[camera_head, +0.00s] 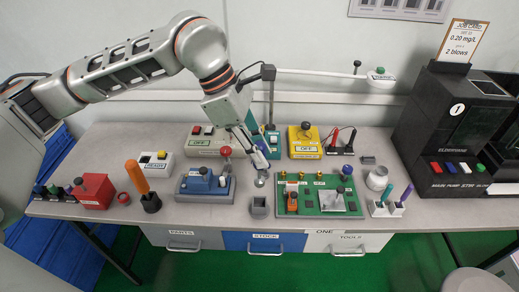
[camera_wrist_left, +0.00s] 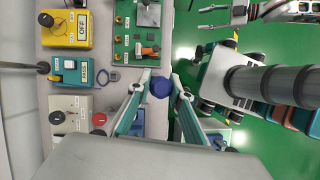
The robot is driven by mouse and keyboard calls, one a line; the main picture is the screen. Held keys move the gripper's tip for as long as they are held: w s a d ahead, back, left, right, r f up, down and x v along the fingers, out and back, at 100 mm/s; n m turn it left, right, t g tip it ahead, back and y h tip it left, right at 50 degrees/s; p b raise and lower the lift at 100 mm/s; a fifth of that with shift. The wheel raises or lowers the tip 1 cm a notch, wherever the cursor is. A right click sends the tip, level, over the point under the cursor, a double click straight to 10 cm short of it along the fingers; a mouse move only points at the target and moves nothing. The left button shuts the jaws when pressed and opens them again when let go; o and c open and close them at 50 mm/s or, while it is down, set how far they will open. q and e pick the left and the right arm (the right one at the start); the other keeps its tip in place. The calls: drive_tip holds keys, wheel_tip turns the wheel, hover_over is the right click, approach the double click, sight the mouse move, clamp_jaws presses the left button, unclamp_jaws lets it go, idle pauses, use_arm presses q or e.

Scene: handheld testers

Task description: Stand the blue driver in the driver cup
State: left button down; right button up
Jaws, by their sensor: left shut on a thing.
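My left gripper (camera_head: 261,168) is low over the middle of the bench, its fingers pointing down. In the left wrist view its fingertips (camera_wrist_left: 161,89) close on the round blue end of the blue driver (camera_wrist_left: 161,88), seen end-on. The rest of the driver is hidden or too small to make out. A small grey square cup (camera_head: 259,206), which looks like the driver cup, stands near the bench's front edge, just in front of the gripper. I cannot pick the cup out in the left wrist view.
A blue tester (camera_head: 205,184) stands left of the gripper and a green board (camera_head: 325,208) right of it. Behind are a teal box (camera_head: 271,141) and a yellow box (camera_head: 304,140). An orange-handled tool (camera_head: 137,178) and a white rack (camera_head: 385,210) stand farther out.

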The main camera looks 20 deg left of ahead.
sight(256, 178)
use_arm(q)
drive_tip(key=shift+f+b, duration=0.35)
drive_tip(key=shift+f, duration=0.3)
drive_tip(key=shift+f+b, duration=0.35)
drive_tip(key=shift+f, duration=0.4)
drive_tip(key=shift+f+b, duration=0.65)
drive_tip(key=shift+f, duration=1.4)
use_arm(e)
drive_tip(key=shift+w+d+f, duration=0.15)
drive_tip(key=shift+w+f, duration=0.05)
drive_tip(key=shift+f, duration=0.25)
drive_tip(key=shift+w+d+f, duration=0.15)
drive_tip(key=shift+f, duration=0.25)
drive_tip(key=shift+s+f, duration=0.2)
drive_tip(key=shift+s, duration=0.05)
use_arm(q)
drive_tip(key=shift+f+b, duration=0.2)
drive_tip(key=shift+b, duration=0.1)
use_arm(e)
drive_tip(key=shift+s+f, duration=0.15)
drive_tip(key=shift+f, duration=0.1)
use_arm(q)
drive_tip(key=shift+f+b, duration=0.7)
drive_tip(key=shift+f, duration=1.3)
use_arm(e)
drive_tip(key=shift+s+f, duration=0.25)
drive_tip(key=shift+f, duration=0.35)
drive_tip(key=shift+s+f, duration=0.25)
drive_tip(key=shift+f, duration=0.3)
